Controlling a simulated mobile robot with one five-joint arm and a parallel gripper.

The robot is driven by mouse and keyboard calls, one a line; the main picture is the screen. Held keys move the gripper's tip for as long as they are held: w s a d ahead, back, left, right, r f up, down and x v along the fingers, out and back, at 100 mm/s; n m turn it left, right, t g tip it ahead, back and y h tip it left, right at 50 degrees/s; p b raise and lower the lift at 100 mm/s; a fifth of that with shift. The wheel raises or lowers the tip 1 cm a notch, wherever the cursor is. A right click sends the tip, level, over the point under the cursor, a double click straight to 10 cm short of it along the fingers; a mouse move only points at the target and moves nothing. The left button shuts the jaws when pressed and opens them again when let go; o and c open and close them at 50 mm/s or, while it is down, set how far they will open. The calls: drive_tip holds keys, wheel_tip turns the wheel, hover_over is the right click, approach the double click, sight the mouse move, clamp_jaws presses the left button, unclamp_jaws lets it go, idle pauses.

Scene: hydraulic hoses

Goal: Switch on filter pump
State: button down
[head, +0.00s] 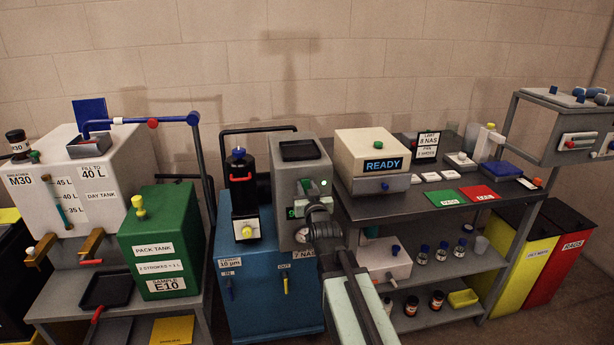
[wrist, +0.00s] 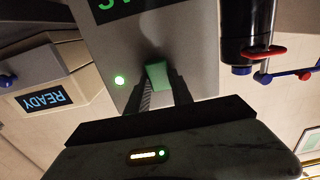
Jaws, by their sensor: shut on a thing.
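The filter pump is a blue cart (head: 258,300) with a grey control box (head: 290,165) on top, in the middle of the head view. My gripper (wrist: 160,85) is at the front of this box. Its two fingers are shut on a green switch (wrist: 157,74), one on each side, in the wrist view. Green display characters (wrist: 115,5) are cut off in the wrist view. My wrist hides part of the box front in the head view.
A black filter housing (head: 240,200) with a red handle stands left of the box. A green pack tank (head: 160,240) is further left. A bench (head: 400,205) with a counter reading READY (head: 375,155) stands close on the right.

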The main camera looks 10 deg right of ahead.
idle(0.3)
drive_tip(key=c, duration=1.1)
unclamp_jaws()
